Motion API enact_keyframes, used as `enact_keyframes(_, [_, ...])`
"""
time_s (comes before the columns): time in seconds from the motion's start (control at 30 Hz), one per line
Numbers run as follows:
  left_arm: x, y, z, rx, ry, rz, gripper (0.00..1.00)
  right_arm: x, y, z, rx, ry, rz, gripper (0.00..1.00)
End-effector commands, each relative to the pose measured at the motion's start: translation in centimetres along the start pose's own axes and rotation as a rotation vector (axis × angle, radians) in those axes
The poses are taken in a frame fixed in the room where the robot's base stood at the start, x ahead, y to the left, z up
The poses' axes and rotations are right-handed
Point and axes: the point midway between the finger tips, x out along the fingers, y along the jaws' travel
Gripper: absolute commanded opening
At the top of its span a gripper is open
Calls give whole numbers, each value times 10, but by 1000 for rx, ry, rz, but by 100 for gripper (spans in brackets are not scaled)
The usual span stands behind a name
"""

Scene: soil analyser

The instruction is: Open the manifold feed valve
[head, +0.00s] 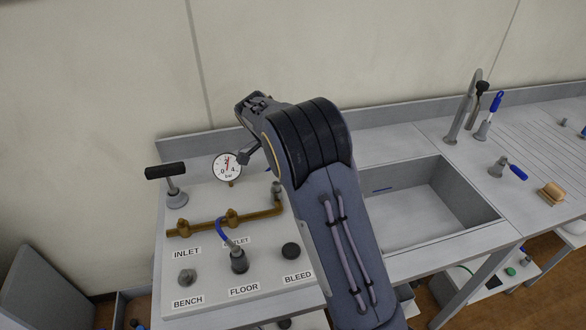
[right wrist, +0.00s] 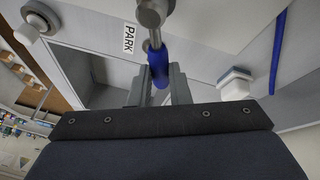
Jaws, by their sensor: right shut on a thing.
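In the right wrist view my right gripper (right wrist: 161,85) is shut on a blue lever handle (right wrist: 157,60), which joins a grey metal stem (right wrist: 152,18) beside a PARK label (right wrist: 129,38). In the head view my right arm hides the fingers and this handle. The brass manifold (head: 205,224) lies on the bench panel at the left, with INLET and OUTLET labels below it. A round bar gauge (head: 228,167) stands behind it. My left gripper is not in view.
A black T-handle (head: 165,171) stands left of the gauge. A sink, a tap (head: 463,110), blue-handled fittings (head: 518,172) and a sponge (head: 551,191) are at the right.

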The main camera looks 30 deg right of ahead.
Motion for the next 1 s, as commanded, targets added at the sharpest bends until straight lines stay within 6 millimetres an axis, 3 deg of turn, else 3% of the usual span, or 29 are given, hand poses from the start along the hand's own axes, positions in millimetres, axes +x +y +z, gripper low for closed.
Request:
enact_keyframes(0.17, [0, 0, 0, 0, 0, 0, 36, 0, 0, 0, -1, 0, -2, 0])
enact_keyframes(0.2, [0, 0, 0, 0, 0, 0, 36, 0, 0, 0, -1, 0, -2, 19])
enact_keyframes(0.37, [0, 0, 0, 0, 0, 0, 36, 0, 0, 0, -1, 0, -2, 39])
enact_keyframes(0.67, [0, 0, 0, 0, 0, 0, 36, -2, 0, 0, -1, 0, -2, 39])
enact_keyframes(1.0, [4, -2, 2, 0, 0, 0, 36, -53, -1, 1, -1, 0, -5, 39])
